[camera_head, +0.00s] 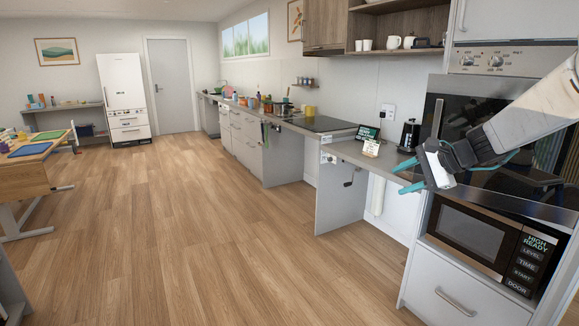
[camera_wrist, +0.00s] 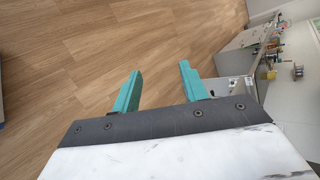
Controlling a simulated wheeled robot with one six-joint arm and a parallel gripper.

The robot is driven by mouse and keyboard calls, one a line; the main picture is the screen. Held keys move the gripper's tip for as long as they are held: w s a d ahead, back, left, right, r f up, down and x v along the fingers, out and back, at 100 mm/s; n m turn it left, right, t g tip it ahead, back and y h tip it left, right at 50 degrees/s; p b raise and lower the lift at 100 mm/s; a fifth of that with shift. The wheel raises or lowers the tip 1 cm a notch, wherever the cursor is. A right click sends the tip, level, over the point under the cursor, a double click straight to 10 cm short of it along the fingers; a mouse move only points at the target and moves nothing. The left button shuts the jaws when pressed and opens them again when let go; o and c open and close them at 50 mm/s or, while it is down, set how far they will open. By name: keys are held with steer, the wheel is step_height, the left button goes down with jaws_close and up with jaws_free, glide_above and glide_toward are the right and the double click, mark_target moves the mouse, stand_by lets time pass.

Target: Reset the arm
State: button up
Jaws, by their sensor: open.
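My gripper (camera_head: 407,177) is at the right of the head view, with its teal fingers pointing left. It is held in the air in front of the oven and microwave column. In the wrist view my gripper (camera_wrist: 160,85) has its two teal fingers apart, with only wooden floor showing between them. It is empty and touches nothing that I can see. My white arm comes in from the right edge of the head view.
The microwave (camera_head: 471,238) and the dark oven (camera_head: 452,125) are close behind my gripper. The counter (camera_head: 352,151) runs away to the left, with a crank (camera_head: 348,183) below it. A table (camera_head: 32,165) stands at far left. The wooden floor (camera_head: 190,235) between is clear.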

steer(key=s+a+f+n+g+h, duration=0.1)
steer(key=s+n, duration=0.5)
steer(key=s, duration=1.4)
steer(key=s+a+f+n+g+h, duration=0.1)
steer(key=s+n+g+h, duration=0.3)
steer(key=s, duration=1.6)
steer(key=f+n+h, duration=0.1)
steer(key=n+h, duration=0.2)
steer(key=shift+s+a+f+g, duration=0.25)
steer(key=shift+f+g, duration=0.1)
steer(key=shift+g, duration=0.05)
steer(key=shift+r, duration=0.15)
steer(key=shift+c, duration=1.2)
steer(key=shift+a, duration=0.15)
jaws_close()
steer(key=shift+s, duration=0.15)
